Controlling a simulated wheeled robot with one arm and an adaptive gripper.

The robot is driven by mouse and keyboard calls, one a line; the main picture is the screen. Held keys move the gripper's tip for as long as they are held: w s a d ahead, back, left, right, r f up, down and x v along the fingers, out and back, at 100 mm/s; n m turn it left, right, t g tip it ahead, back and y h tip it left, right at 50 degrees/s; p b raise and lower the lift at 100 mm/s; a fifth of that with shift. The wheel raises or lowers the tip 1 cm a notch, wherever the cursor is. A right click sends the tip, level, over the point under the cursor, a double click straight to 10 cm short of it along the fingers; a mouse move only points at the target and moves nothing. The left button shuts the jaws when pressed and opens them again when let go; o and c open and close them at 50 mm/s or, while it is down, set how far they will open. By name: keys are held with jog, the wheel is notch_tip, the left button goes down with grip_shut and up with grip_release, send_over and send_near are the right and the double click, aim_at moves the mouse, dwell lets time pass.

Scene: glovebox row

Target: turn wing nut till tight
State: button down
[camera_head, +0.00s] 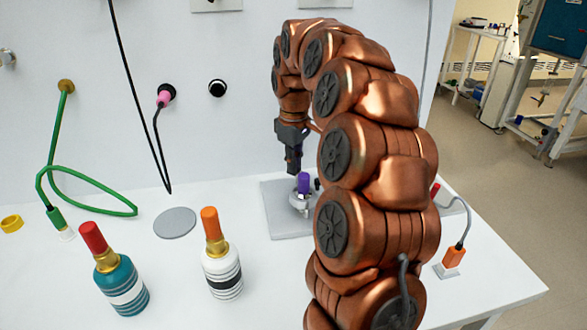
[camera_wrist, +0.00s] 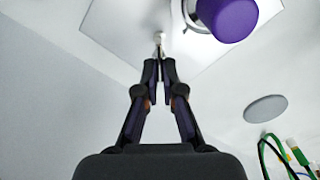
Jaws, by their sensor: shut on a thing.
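My gripper (camera_head: 293,168) points down over a grey plate (camera_head: 284,229) on the white table; the plate also shows in the wrist view (camera_wrist: 118,25). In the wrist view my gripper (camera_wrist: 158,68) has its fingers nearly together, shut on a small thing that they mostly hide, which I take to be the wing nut. A small pale post (camera_wrist: 159,39) shows just past the fingertips. A metal fitting with a purple knob (camera_head: 303,183) stands on the plate, close beside the fingers; the purple knob (camera_wrist: 227,18) is at upper right in the wrist view, apart from them.
Bottles with red (camera_head: 92,236) and orange (camera_head: 210,222) caps stand at the front left. A grey disc (camera_head: 175,222), a green cable (camera_head: 92,206) and a yellow ring (camera_head: 12,223) lie on the table. An orange connector (camera_head: 453,257) is at the right. A white wall rises behind.

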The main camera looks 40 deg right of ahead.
jog(key=m, duration=0.2)
jog(key=m+b, duration=0.1)
jog(key=shift+d+f+m, duration=0.2)
jog(key=shift+m, duration=0.2)
jog(key=m, duration=0.1)
jog(key=m+b, duration=0.1)
jog(key=m, duration=0.1)
jog(key=shift+d+m, duration=0.2)
jog(key=shift+m, duration=0.1)
jog(key=m, duration=0.2)
jog(key=m+b, duration=0.1)
jog(key=m, duration=0.3)
jog(key=shift+s+d+r, duration=0.15)
jog(key=shift+s+d, duration=0.05)
jog(key=shift+d, duration=0.05)
jog(key=m, duration=0.6)
jog(key=shift+s+d+m, duration=0.15)
jog(key=shift+s+m, duration=0.1)
jog(key=shift+m, duration=0.15)
jog(key=m, duration=0.3)
jog(key=shift+s, duration=0.15)
jog(key=shift+s+m, duration=0.15)
jog(key=shift+m, duration=1.55)
